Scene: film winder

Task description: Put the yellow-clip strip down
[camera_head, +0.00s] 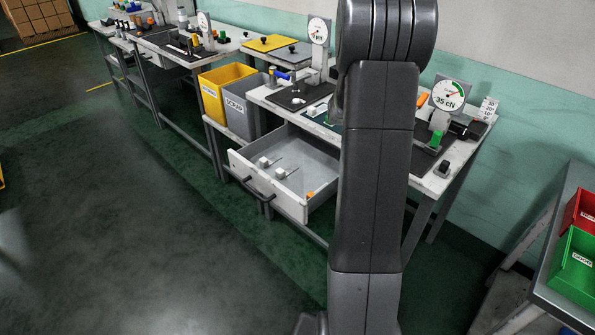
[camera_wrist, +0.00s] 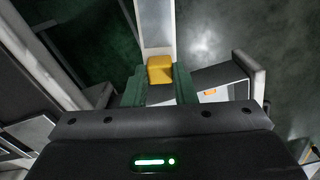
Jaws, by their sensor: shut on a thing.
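In the wrist view, my gripper (camera_wrist: 160,82) is shut on the yellow clip (camera_wrist: 160,68) of the strip. The pale grey strip (camera_wrist: 156,24) runs from the clip to the top edge of that view, over dark green floor. The strip's far end is out of view. In the head view my arm stands in front, and I cannot make out the gripper or the held strip.
An open drawer (camera_head: 240,158) under the bench holds small white-tabbed pieces and an orange clip (camera_head: 310,194). Its interior (camera_wrist: 222,77) shows right of my gripper. A yellow bin (camera_head: 214,106) and grey bin (camera_head: 241,116) stand left.

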